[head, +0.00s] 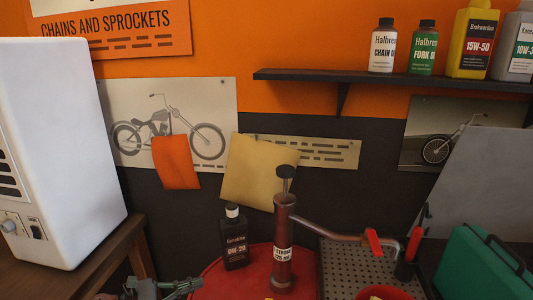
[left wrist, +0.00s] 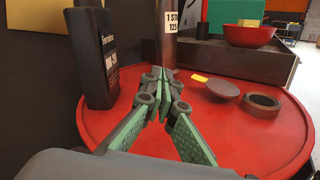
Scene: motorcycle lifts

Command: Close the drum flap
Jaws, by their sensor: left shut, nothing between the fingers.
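The red drum (head: 222,271) stands low in the head view, and its round top (left wrist: 225,142) fills much of the left wrist view. On the top, a dark round disc (left wrist: 222,90), which looks like the flap, lies beside a raised dark ring (left wrist: 262,103). I cannot tell whether a hinge joins them. My left gripper (head: 165,288) is at the drum's left edge in the head view. In the left wrist view the gripper (left wrist: 164,82) is shut and empty over the drum top, left of the disc and apart from it. My right gripper is not in view.
A dark oil bottle (head: 235,240) and a brown hand pump (head: 283,245) with a side pipe stand upright on the drum. A small yellow piece (left wrist: 200,77) lies near the disc. A red bowl (left wrist: 249,35) sits behind. The drum top's right front is clear.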

